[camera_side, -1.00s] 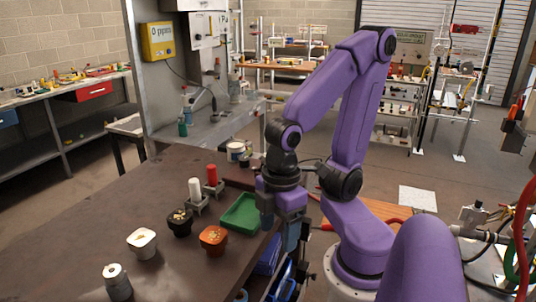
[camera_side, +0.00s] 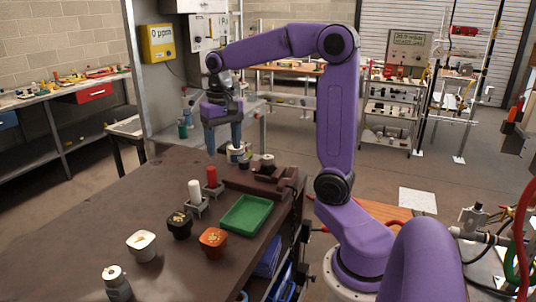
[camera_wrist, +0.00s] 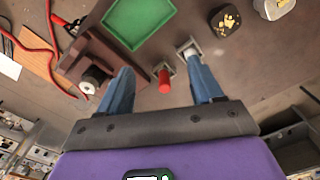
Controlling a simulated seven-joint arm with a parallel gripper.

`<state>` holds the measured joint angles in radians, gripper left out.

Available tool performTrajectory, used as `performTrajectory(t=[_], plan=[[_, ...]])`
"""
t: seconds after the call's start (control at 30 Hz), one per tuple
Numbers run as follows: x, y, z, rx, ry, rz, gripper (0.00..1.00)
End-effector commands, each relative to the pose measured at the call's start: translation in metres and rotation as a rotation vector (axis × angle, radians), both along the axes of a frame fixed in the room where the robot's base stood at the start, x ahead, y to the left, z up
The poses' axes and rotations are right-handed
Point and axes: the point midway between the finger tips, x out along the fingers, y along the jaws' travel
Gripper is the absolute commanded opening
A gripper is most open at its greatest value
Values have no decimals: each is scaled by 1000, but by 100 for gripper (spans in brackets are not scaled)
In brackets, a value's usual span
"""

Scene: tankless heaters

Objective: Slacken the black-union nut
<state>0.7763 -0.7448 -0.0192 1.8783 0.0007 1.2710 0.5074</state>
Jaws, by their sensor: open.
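The black union is probably the dark round piece with a pale centre (camera_side: 267,161), in a brown fixture (camera_side: 290,182) at the table's far right edge. It also shows in the wrist view (camera_wrist: 94,78), left of my left finger; I cannot make out its nut separately. My gripper (camera_side: 223,150) is open and empty, pointing down above the far end of the table. In the wrist view my gripper's fingertips (camera_wrist: 160,70) are spread, apart from the union. A red cylinder in a grey bracket (camera_wrist: 165,80) shows between the fingers. A white cylinder (camera_wrist: 191,50) shows by the right fingertip.
A green tray (camera_side: 245,215) lies right of the red (camera_side: 211,177) and white (camera_side: 195,190) cylinders. Black (camera_side: 179,225), orange (camera_side: 213,240) and white (camera_side: 141,244) bowls stand nearer. A grey spool (camera_side: 117,282) stands at front.

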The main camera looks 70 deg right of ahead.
Motion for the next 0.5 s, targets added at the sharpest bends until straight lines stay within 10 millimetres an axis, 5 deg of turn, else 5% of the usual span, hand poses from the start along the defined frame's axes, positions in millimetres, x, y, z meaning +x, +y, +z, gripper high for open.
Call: performTrajectory(t=[0.23, 0.5], plan=[[11, -89, 21, 2, 3, -425, 66], [-10, -178, 40, 4, 8, -841, 66]])
